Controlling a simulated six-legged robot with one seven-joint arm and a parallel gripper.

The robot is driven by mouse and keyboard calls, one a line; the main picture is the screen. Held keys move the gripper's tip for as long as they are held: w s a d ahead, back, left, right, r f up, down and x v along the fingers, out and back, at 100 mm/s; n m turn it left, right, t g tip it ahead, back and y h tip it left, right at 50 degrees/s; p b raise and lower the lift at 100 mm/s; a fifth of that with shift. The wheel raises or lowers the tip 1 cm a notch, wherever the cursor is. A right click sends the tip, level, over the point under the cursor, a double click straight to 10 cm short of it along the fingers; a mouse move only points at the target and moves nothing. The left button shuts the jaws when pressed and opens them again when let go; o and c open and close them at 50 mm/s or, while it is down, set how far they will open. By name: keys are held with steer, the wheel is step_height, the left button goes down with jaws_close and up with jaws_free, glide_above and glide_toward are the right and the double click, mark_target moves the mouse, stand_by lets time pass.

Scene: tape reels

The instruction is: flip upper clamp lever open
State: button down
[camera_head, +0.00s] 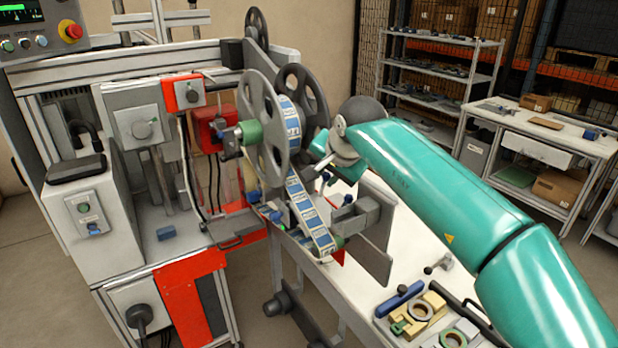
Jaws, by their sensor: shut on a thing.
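A grey-flanged tape reel (262,125) is mounted upright on the machine, with a green hub (249,132) on its left side. A blue-and-white label tape (305,205) runs down from it. My teal arm comes in from the right, and my gripper (320,181) is just right of the reel, above the tape path. It is small and partly lost among dark parts. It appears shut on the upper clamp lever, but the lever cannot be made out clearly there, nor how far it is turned.
A second dark reel (303,92) stands behind the first. A grey bracket plate (375,235) is below my wrist. The white worktop (395,262) has some bare room; a blue-handled tool (400,299) and tan clamp blocks (418,314) lie at its front. Shelves (440,65) stand behind.

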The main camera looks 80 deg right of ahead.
steer(key=shift+s+d+r+n+t+y, duration=0.1)
steer(key=shift+s+d+n+t+y, duration=0.05)
steer(key=shift+s+d+t+y, duration=0.3)
steer(key=shift+s+d+r+n+t+y, duration=0.15)
steer(key=shift+s+t+y, duration=0.2)
steer(key=shift+t, duration=0.3)
steer(key=shift+s, duration=0.2)
steer(key=c, duration=1.3)
jaws_free()
steer(key=shift+a, duration=0.1)
steer(key=shift+f, duration=0.1)
steer(key=v, duration=1.3)
steer(key=shift+s+a+r, duration=0.1)
steer(key=shift+r, duration=0.25)
